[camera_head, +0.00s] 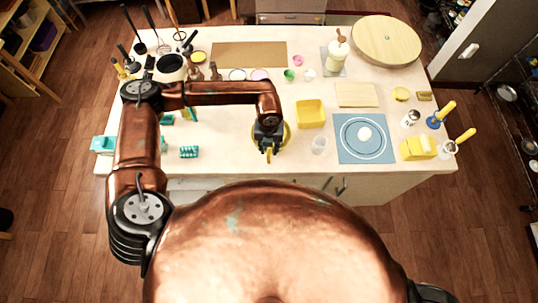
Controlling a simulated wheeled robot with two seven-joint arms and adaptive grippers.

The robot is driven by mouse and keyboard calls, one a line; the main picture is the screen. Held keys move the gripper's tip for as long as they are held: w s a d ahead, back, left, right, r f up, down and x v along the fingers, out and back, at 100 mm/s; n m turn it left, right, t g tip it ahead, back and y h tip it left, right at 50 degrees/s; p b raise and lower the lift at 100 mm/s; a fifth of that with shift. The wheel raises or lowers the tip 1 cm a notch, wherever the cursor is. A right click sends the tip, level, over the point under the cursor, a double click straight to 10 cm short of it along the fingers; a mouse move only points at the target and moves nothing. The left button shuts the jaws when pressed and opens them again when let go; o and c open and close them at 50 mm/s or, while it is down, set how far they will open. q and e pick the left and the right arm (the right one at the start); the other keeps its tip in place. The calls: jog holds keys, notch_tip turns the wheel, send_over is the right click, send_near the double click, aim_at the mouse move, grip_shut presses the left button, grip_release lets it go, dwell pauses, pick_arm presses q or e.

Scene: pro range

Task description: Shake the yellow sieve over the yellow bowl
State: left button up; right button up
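A yellow square bowl (310,113) stands on the table near its middle. My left gripper (268,148) points down just left of the bowl, close to the table's front edge. A round yellow rim (287,134), which looks like the sieve, shows around and behind this gripper, with a small yellow piece at the fingertips. The gripper hides most of it, so I cannot tell whether the fingers are closed on it or how high it is. My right gripper is out of view.
Teal blocks (189,152) lie at the left. A yellow box (418,148) and yellow-handled tools stand at the right.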

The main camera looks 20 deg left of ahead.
pick_arm(q)
jog(key=shift+f+b, duration=0.4)
jog(key=shift+f, duration=0.5)
grip_shut()
jog(key=shift+r+p, duration=0.55)
jog(key=shift+r, duration=1.05)
